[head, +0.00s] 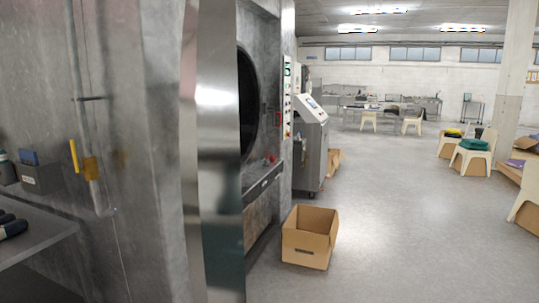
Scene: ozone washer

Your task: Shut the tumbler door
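The tumbler door (217,120) appears to be the tall shiny steel panel close in front of me, seen at a steep angle. It stands swung out from the machine front, open, and runs past the top and bottom of the view. Behind its right edge, the tumbler's dark round opening (247,105) shows in the grey machine wall, its left part hidden by the door. The door's hinge and any handle cannot be made out. Neither of my grippers shows in the head view.
An open cardboard box (308,246) stands on the floor right of the machine. A control cabinet (311,145) stands behind it. A metal shelf (38,238) with dark items is at lower left. The floor (420,240) at centre right is clear; chairs stand farther right.

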